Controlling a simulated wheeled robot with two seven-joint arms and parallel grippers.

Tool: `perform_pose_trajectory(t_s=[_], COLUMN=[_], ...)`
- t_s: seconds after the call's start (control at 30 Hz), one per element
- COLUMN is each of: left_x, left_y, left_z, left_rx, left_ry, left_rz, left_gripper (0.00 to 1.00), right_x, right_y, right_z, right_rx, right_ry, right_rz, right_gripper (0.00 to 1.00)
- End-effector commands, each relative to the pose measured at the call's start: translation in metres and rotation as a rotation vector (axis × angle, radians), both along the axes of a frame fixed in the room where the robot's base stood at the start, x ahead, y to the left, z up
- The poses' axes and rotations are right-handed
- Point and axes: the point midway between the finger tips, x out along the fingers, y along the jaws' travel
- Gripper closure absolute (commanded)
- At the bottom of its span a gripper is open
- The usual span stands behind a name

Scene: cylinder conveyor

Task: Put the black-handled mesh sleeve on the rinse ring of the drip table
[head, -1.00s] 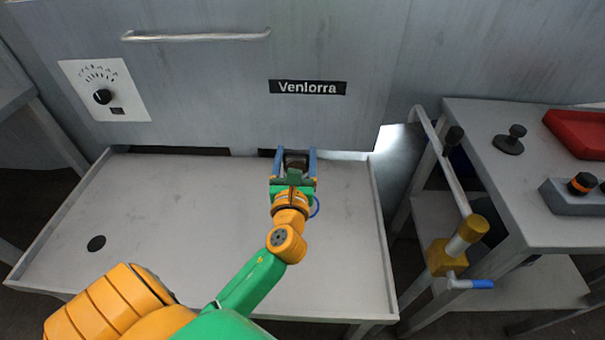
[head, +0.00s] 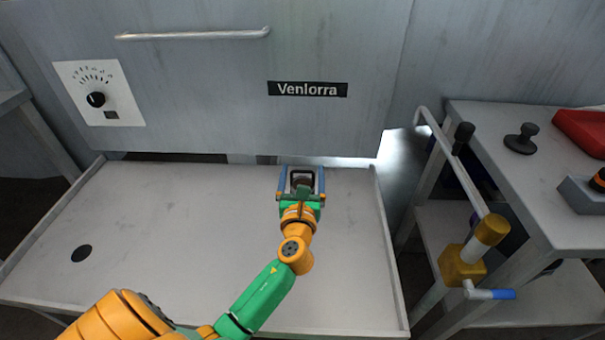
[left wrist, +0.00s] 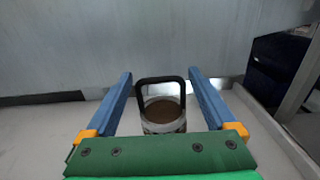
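The mesh sleeve (left wrist: 163,128) has a pale body, a brown inside and a black arched handle (left wrist: 161,80). In the left wrist view it stands upright between the two blue fingers of my left gripper (left wrist: 160,74), with a narrow gap on each side. In the head view my left gripper (head: 301,171) is open around the sleeve's handle (head: 302,170), over the back part of the drip table (head: 180,235). The sleeve's lower part is hidden behind my gripper. My right gripper is out of view.
A grey machine front (head: 210,90) labelled Venlorra rises behind the table. A side table (head: 560,210) at the right carries a black knob (head: 520,140) and a red tray (head: 585,130). A rail with a yellow valve (head: 463,264) stands beside it. The table's middle is clear.

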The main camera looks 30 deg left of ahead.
Motion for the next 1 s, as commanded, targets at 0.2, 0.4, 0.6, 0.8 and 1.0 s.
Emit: perform_pose_trajectory(t_s=[0.2,0.4,0.6,0.8,1.0], left_x=[0.0,-0.017,-0.063,-0.096,-0.103], left_y=[0.0,-0.011,-0.038,-0.059,-0.063], left_z=[0.0,0.002,0.001,0.001,0.003], left_rx=[0.0,-0.001,-0.002,-0.001,0.0], left_ry=[0.0,0.002,0.005,0.0,-0.001], left_rz=[0.0,-0.002,-0.001,-0.001,0.0], left_gripper=[0.0,0.0,0.0,0.0,0.0], right_x=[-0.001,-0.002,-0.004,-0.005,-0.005], right_y=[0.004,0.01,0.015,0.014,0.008], right_z=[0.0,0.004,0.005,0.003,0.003], right_rx=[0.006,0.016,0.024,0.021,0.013], right_ry=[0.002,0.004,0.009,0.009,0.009], right_rz=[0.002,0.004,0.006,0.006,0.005], right_gripper=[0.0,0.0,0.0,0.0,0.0])
